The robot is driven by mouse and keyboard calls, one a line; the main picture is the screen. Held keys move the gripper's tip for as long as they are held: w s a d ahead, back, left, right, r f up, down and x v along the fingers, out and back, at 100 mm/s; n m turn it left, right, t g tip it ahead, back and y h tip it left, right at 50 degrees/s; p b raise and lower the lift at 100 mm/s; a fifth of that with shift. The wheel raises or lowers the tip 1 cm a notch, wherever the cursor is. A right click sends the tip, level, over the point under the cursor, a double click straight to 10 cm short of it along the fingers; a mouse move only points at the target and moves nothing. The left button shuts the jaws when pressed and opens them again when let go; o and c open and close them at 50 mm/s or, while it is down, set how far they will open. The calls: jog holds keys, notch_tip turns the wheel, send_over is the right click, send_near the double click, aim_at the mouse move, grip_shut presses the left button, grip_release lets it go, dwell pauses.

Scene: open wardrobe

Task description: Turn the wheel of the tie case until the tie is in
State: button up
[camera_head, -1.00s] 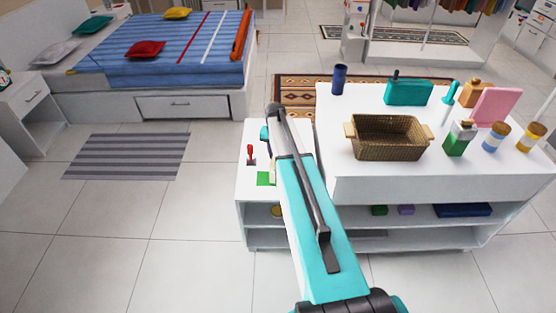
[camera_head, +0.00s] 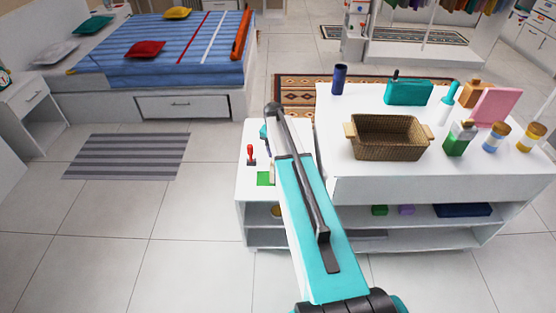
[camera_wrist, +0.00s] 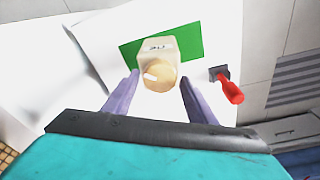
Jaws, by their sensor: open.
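The beige tie case (camera_wrist: 160,42) stands on a green patch in the wrist view. Its round tan wheel (camera_wrist: 158,75) faces me and bears a small white mark. My gripper (camera_wrist: 158,82) is open, with one grey-purple finger on each side of the wheel; I cannot tell whether they touch it. No tie can be made out. In the head view the case and the gripper are mostly hidden by my arm; the green patch (camera_head: 264,179) shows beside it.
A red lever (camera_wrist: 230,90) stands on the white surface close to the right finger; it also shows in the head view (camera_head: 251,152). A wicker basket (camera_head: 388,155) and several bottles stand on the counter to the right.

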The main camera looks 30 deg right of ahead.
dwell(0.3)
jog(key=shift+n, duration=2.1)
jog(key=n+y, duration=0.1)
jog(key=n, duration=0.2)
jog(key=shift+t, duration=0.4)
jog(key=shift+n, duration=2)
jog(key=shift+n+y, duration=0.5)
jog(key=shift+n, duration=1.3)
jog(key=shift+r, duration=0.15)
jog(key=shift+r+p, duration=1.65)
jog(key=shift+r, duration=1.75)
jog(key=shift+a, duration=0.1)
